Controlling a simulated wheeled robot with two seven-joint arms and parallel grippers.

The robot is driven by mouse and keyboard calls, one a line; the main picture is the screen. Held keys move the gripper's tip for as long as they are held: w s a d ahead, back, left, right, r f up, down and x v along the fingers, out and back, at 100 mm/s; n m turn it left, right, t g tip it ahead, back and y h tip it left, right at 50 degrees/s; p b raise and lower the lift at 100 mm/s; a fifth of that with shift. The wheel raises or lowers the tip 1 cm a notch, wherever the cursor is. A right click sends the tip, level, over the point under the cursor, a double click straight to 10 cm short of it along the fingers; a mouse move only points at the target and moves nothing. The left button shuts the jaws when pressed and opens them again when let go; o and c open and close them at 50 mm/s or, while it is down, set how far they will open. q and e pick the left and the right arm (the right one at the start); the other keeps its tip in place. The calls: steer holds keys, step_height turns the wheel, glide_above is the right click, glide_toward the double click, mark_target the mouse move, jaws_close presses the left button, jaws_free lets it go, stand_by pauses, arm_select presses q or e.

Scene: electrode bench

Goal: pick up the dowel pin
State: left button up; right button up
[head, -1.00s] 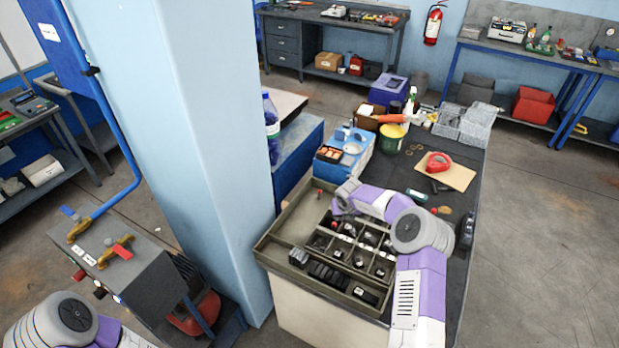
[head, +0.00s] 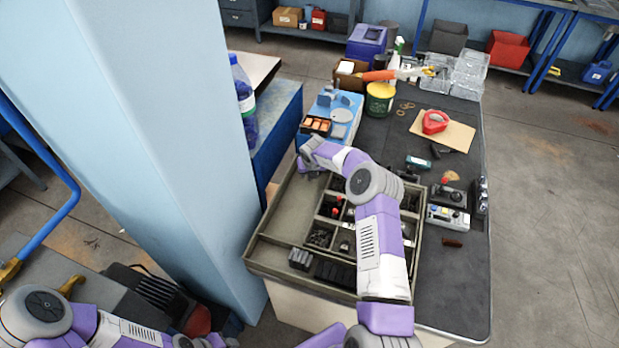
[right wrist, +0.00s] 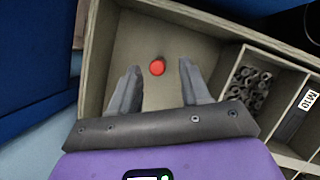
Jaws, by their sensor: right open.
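A small red round-ended piece (right wrist: 157,67), which I take to be the dowel pin, shows in the right wrist view on the floor of a wide, otherwise bare compartment of the grey-beige tray (head: 262,262). My right gripper (right wrist: 160,66) is open, its two grey fingers apart on either side of the red piece in that view. Nothing is held between them, and the height above the piece is hard to judge. In the head view my right gripper (head: 309,174) is over the tray's far left corner and the pin is hidden. My left gripper is out of view.
Compartment walls and several small dark parts (right wrist: 250,84) lie right of the bare compartment. A blue box (head: 338,118) stands behind the tray. A wide pillar (head: 165,150) and a bottle (head: 243,100) are to the left. The dark bench is clear at front right.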

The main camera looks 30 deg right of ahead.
steer(key=x, duration=0.3)
steer(key=shift+w, duration=0.1)
steer(key=shift+r, duration=0.1)
steer(key=shift+c, duration=0.2)
jaws_close()
